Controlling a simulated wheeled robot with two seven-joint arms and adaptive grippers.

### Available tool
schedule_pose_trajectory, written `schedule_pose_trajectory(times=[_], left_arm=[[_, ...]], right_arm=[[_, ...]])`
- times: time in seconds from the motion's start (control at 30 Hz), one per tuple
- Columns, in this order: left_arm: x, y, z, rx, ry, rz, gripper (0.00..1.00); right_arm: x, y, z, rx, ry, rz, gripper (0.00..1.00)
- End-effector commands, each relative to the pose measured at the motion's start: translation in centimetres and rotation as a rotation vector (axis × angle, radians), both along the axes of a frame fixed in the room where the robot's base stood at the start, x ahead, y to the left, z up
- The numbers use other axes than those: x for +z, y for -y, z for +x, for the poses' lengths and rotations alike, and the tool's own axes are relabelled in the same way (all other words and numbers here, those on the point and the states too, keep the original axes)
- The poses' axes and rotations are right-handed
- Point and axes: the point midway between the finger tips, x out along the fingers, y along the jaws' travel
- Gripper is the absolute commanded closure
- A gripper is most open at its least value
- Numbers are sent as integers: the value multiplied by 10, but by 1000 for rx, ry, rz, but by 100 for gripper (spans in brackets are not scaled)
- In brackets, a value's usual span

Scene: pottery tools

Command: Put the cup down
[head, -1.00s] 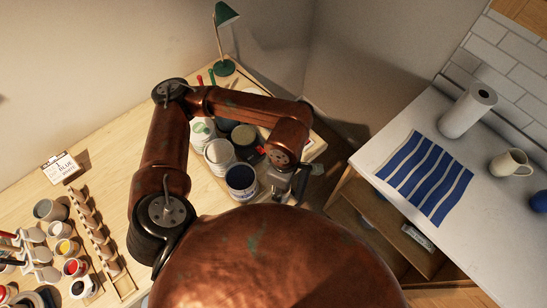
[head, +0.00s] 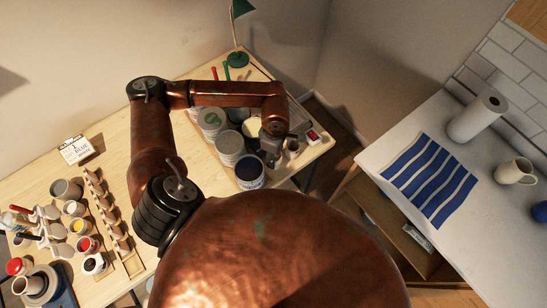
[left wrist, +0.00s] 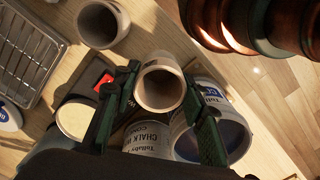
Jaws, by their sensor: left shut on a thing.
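My left gripper (head: 271,150) reaches over the right end of the wooden worktable, beside a tin of dark blue paint. In the left wrist view, its green fingers (left wrist: 163,98) are shut on a pale beige cup (left wrist: 160,86). The cup's open mouth faces the camera. In the head view the gripper mostly hides the held cup. A second, similar cup (left wrist: 103,22) is on the table beside it in the left wrist view. I cannot tell whether the held cup's base touches anything. My right gripper is not in view.
The blue paint tin (head: 249,172) and several other tins crowd the gripper's left. A wire rack (left wrist: 27,52) is near the second cup. The table's right edge is close. A white counter (head: 400,133) with a striped cloth (head: 428,178) stands across a gap.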

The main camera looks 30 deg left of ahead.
Motion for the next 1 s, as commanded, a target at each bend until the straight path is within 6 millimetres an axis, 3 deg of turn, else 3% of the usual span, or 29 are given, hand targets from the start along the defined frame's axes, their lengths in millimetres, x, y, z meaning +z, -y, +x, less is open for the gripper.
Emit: schedule_pose_trajectory(times=[0.33, 0.73, 0.77, 1.0], left_arm=[[-36, -6, 5, -1, -1, 0, 87], [-44, -6, 5, -1, 1, 0, 87], [-43, -6, 5, -1, 0, 1, 60], [-42, -6, 5, 0, 0, 1, 44]], right_arm=[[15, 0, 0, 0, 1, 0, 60], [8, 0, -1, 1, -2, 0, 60], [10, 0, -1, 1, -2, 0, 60], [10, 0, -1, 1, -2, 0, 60]])
